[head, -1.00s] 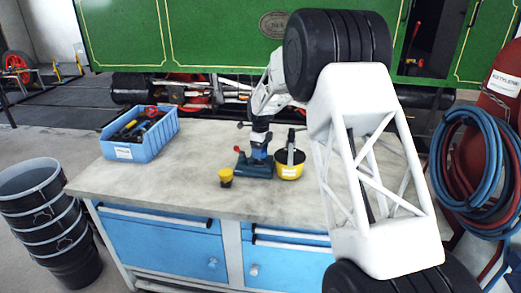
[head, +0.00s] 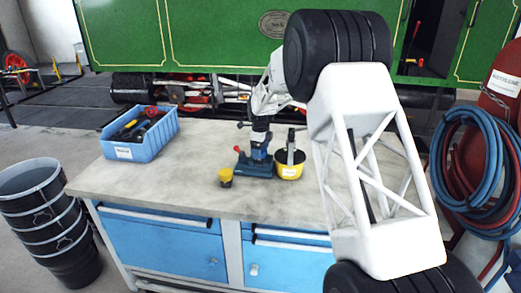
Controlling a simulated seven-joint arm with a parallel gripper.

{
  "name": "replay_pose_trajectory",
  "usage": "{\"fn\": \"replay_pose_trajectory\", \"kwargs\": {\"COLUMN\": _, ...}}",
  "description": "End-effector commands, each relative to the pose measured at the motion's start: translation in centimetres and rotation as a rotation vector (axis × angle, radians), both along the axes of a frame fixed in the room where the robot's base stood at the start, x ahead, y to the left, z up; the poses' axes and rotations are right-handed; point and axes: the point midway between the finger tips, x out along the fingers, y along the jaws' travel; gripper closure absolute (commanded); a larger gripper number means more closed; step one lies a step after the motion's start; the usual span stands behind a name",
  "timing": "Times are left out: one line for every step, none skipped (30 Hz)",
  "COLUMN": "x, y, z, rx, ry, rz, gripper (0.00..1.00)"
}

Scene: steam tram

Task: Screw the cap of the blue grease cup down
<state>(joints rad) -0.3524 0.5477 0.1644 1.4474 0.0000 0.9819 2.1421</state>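A blue fixture (head: 250,170) with a red-knobbed lever on its left stands on the bench near the middle. A small blue part (head: 259,153), which looks like the grease cup, sits upright on it under my gripper. My gripper (head: 260,142) points down from above and is right at the top of this blue part. The cap cannot be told apart from the fingers at this size. Whether the fingers are closed on it is too small to see.
A yellow pot (head: 290,171) with a grey upright tool stands close right of the fixture. A blue crate (head: 140,148) of tools is at left. The bench (head: 190,182) is clear between.

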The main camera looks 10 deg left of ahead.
Motion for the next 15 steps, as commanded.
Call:
{"fn": "replay_pose_trajectory", "kwargs": {"x": 0.0, "y": 0.0, "z": 0.0, "rx": 0.0, "ry": 0.0, "rz": 0.0, "gripper": 0.1}}
{"fn": "replay_pose_trajectory", "kwargs": {"x": 0.0, "y": 0.0, "z": 0.0, "rx": 0.0, "ry": 0.0, "rz": 0.0, "gripper": 0.1}}
{"fn": "replay_pose_trajectory", "kwargs": {"x": 0.0, "y": 0.0, "z": 0.0, "rx": 0.0, "ry": 0.0, "rz": 0.0, "gripper": 0.1}}
{"fn": "replay_pose_trajectory", "kwargs": {"x": 0.0, "y": 0.0, "z": 0.0, "rx": 0.0, "ry": 0.0, "rz": 0.0, "gripper": 0.1}}
{"fn": "replay_pose_trajectory", "kwargs": {"x": 0.0, "y": 0.0, "z": 0.0, "rx": 0.0, "ry": 0.0, "rz": 0.0, "gripper": 0.1}}
{"fn": "replay_pose_trajectory", "kwargs": {"x": 0.0, "y": 0.0, "z": -0.01, "rx": 0.0, "ry": 0.0, "rz": 0.0, "gripper": 0.08}}
{"fn": "replay_pose_trajectory", "kwargs": {"x": 0.0, "y": 0.0, "z": -0.01, "rx": 0.0, "ry": 0.0, "rz": 0.0, "gripper": 0.04}}
{"fn": "replay_pose_trajectory", "kwargs": {"x": 0.0, "y": 0.0, "z": -0.01, "rx": 0.0, "ry": 0.0, "rz": 0.0, "gripper": 0.01}}
{"fn": "replay_pose_trajectory", "kwargs": {"x": 0.0, "y": 0.0, "z": 0.0, "rx": 0.0, "ry": 0.0, "rz": 0.0, "gripper": 0.01}}
{"fn": "replay_pose_trajectory", "kwargs": {"x": 0.0, "y": 0.0, "z": 0.0, "rx": 0.0, "ry": 0.0, "rz": 0.0, "gripper": 0.01}}
{"fn": "replay_pose_trajectory", "kwargs": {"x": 0.0, "y": 0.0, "z": 0.0, "rx": 0.0, "ry": 0.0, "rz": 0.0, "gripper": 0.01}}
{"fn": "replay_pose_trajectory", "kwargs": {"x": 0.0, "y": 0.0, "z": -0.01, "rx": 0.0, "ry": 0.0, "rz": 0.0, "gripper": 0.01}}
{"fn": "replay_pose_trajectory", "kwargs": {"x": 0.0, "y": 0.0, "z": -0.01, "rx": 0.0, "ry": 0.0, "rz": 0.0, "gripper": 0.01}}
{"fn": "replay_pose_trajectory", "kwargs": {"x": 0.0, "y": 0.0, "z": 0.0, "rx": 0.0, "ry": 0.0, "rz": 0.0, "gripper": 0.01}}
{"fn": "replay_pose_trajectory", "kwargs": {"x": 0.0, "y": 0.0, "z": 0.01, "rx": 0.0, "ry": 0.0, "rz": 0.0, "gripper": 0.01}}
